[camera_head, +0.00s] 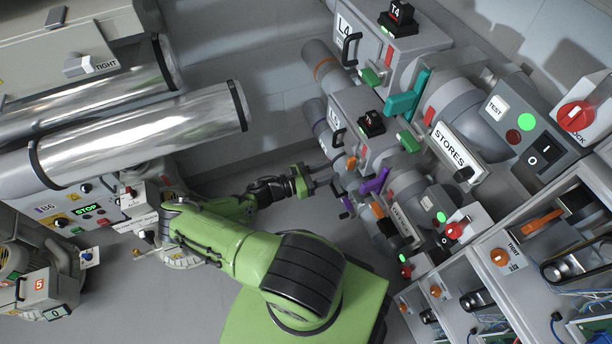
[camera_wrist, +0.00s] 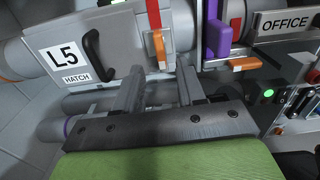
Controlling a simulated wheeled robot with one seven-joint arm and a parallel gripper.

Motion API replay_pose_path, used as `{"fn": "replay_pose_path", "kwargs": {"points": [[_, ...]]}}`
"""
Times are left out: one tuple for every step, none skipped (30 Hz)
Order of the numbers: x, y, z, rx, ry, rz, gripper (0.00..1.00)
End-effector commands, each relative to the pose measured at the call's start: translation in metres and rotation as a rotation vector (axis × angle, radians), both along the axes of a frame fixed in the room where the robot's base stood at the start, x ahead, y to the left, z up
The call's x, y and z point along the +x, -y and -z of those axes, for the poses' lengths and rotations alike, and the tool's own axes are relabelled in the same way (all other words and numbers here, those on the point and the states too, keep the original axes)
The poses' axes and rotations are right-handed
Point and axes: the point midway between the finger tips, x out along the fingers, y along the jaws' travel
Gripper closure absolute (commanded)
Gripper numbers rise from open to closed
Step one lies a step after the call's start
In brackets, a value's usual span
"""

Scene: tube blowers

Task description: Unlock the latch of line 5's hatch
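In the wrist view, line 5's grey hatch (camera_wrist: 112,62) carries an "L5" label (camera_wrist: 65,58), a "HATCH" plate and a black handle (camera_wrist: 94,56). To the right of the handle is an orange latch tab (camera_wrist: 159,46), upright beneath a red strip (camera_wrist: 154,16). My gripper (camera_wrist: 161,70) is open and empty, its fingers apart just below the orange tab, one to each side. In the head view, my gripper (camera_head: 318,178) reaches toward the lower end of the machine bank; the latch is too small there to tell its state.
A purple lever (camera_wrist: 216,34) and a second orange tab (camera_wrist: 245,63) sit close to the right of my fingers. The "OFFICE" sign (camera_wrist: 285,22) is further right.

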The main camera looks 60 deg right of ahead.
Motion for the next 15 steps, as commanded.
{"fn": "replay_pose_path", "kwargs": {"points": [[0.011, -0.011, -0.001, 0.001, 0.002, -0.006, 0.61], [0.017, -0.017, -0.001, 0.002, 0.001, -0.005, 0.61], [0.024, -0.026, -0.001, 0.002, 0.001, -0.005, 0.61], [0.031, -0.033, -0.001, 0.002, 0.003, -0.007, 0.61], [0.036, -0.039, -0.001, 0.002, 0.003, -0.006, 0.61], [0.042, -0.047, -0.001, 0.002, 0.001, -0.006, 0.61], [0.047, -0.052, 0.0, 0.001, 0.001, -0.004, 0.61], [0.051, -0.057, 0.0, 0.002, 0.001, -0.005, 0.61], [0.056, -0.063, 0.0, 0.002, 0.001, -0.004, 0.61], [0.06, -0.067, 0.0, 0.001, 0.001, -0.003, 0.61], [0.062, -0.07, 0.0, 0.001, 0.001, -0.003, 0.61], [0.065, -0.074, 0.0, 0.0, 0.0, -0.001, 0.61], [0.067, -0.075, 0.0, 0.001, 0.001, -0.002, 0.61], [0.068, -0.077, 0.0, 0.0, 0.0, -0.001, 0.61], [0.069, -0.078, 0.0, 0.0, 0.0, 0.0, 0.61]]}}
